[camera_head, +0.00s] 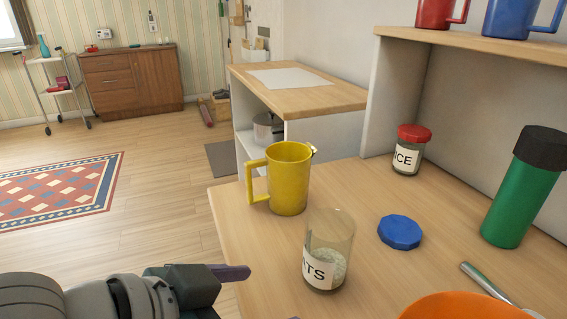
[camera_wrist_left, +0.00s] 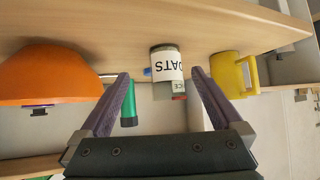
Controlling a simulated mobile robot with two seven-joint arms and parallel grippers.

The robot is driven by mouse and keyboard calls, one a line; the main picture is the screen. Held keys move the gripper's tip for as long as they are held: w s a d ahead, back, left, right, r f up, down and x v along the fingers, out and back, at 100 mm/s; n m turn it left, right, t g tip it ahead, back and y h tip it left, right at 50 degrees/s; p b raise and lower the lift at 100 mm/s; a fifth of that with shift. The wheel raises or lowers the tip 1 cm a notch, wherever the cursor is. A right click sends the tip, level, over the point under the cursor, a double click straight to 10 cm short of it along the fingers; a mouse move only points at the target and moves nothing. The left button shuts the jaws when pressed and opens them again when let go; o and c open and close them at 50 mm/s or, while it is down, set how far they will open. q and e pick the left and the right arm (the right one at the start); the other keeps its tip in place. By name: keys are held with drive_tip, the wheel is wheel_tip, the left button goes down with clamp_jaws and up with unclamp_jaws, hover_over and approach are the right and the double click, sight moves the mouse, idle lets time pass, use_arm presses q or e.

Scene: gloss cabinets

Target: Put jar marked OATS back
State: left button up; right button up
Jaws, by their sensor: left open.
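The glass OATS jar (camera_head: 328,252) stands upright and lidless on the wooden counter, with pale contents low inside. Its label reads "TS" in the head view and OATS, upside down, in the left wrist view (camera_wrist_left: 166,65). A blue lid (camera_head: 400,232) lies flat on the counter, right of the jar. My left gripper (camera_head: 235,272) is left of the jar, just off the counter's edge. In the wrist view its two fingers (camera_wrist_left: 161,76) are spread, with the jar ahead between them and nothing held. My right gripper is not in view.
A yellow mug (camera_head: 288,178) stands behind the jar. A red-lidded jar reading "ICE" (camera_head: 408,152) is under the shelf (camera_head: 480,45). A green bottle (camera_head: 520,195), a metal utensil (camera_head: 490,283) and an orange bowl (camera_head: 465,307) are to the right.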

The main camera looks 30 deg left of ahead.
use_arm(q)
drive_tip(key=s+a+r+n+g+y, duration=0.1)
drive_tip(key=s+g, duration=0.5)
drive_tip(key=s, duration=0.6)
drive_tip(key=shift+a+r+y, duration=0.35)
drive_tip(key=shift+a+y, duration=0.25)
drive_tip(key=shift+y, duration=0.2)
